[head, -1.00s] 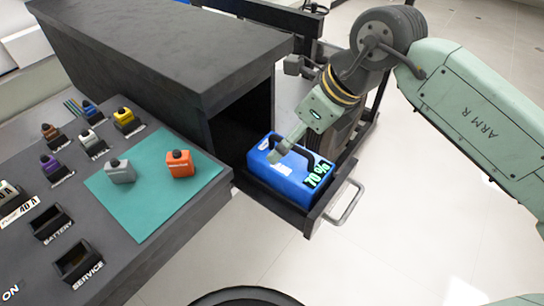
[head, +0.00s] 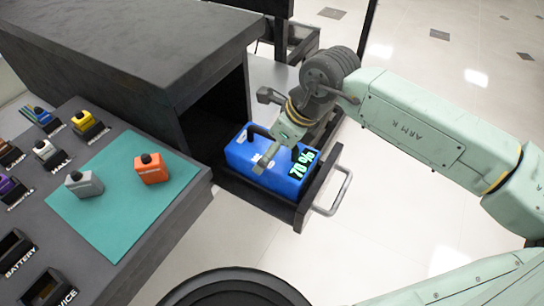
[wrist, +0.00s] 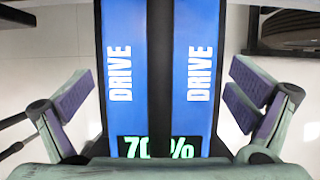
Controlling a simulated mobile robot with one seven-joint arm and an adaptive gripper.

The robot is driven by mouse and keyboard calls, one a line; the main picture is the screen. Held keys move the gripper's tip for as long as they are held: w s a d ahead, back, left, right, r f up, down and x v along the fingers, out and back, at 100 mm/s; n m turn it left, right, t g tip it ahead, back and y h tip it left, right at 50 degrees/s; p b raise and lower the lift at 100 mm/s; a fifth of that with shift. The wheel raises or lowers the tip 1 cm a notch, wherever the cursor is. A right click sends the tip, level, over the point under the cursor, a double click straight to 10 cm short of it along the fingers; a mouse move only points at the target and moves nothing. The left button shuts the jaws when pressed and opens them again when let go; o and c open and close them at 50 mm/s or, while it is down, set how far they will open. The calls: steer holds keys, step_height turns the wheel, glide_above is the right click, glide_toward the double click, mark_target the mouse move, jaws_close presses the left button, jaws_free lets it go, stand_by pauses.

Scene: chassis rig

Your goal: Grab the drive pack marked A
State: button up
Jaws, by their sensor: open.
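The drive pack (head: 240,155) is a blue box with a dark top handle and a green "70 %" display. It sits in the pulled-out drawer (head: 300,213). In the wrist view the blue pack (wrist: 121,85) reads "DRIVE" on both sides of a dark central bar (wrist: 160,75); no letter A is legible. My gripper (wrist: 160,97) is open, its fingers on either side of the pack with gaps between. In the head view my gripper (head: 268,130) hangs over the pack and partly covers its handle.
The dark cabinet (head: 120,50) stands left of and behind the drawer. The drawer's metal handle (head: 340,190) sticks out at right. A bench with a teal mat (head: 110,215) holds a grey block (head: 84,184) and an orange block (head: 151,169). Floor at right is clear.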

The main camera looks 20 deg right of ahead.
steer(key=shift+x, duration=0.8)
steer(key=shift+c, duration=0.4)
steer(key=c, duration=1.6)
steer(key=shift+r, duration=0.1)
steer(key=shift+c, duration=0.5)
steer(key=shift+r, duration=0.1)
